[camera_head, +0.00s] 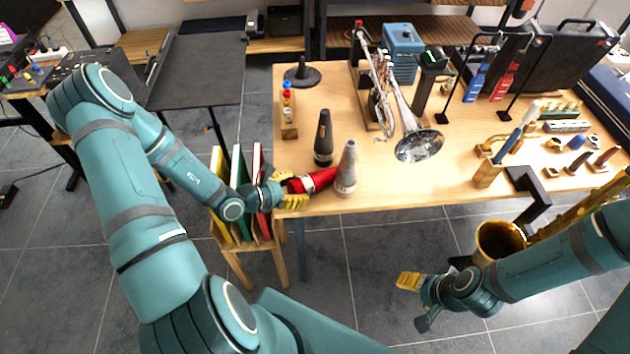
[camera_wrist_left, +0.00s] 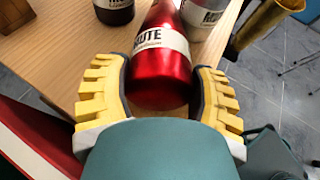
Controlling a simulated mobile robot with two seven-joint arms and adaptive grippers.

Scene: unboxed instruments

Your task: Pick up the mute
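A red mute (camera_head: 318,180) with a white band lies on its side near the front left edge of the wooden table. A black mute (camera_head: 323,140) stands upright behind it, and a grey mute (camera_head: 346,172) stands upright to its right. My left gripper (camera_head: 290,190) is at the table edge, at the red mute's near end. In the left wrist view, its open yellow fingers (camera_wrist_left: 160,85) are on either side of the red mute (camera_wrist_left: 160,62), which reads "MUTE"; whether they touch it is unclear. My right gripper (camera_head: 415,295) is off the table's front, its opening unclear.
A trumpet (camera_head: 405,120) rests on a stand behind the mutes. A rack with colored folders (camera_head: 238,190) stands left of the table, close to my left gripper. A brass instrument (camera_head: 497,240) is near my right arm. The table front between mutes and blue-handled tool is clear.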

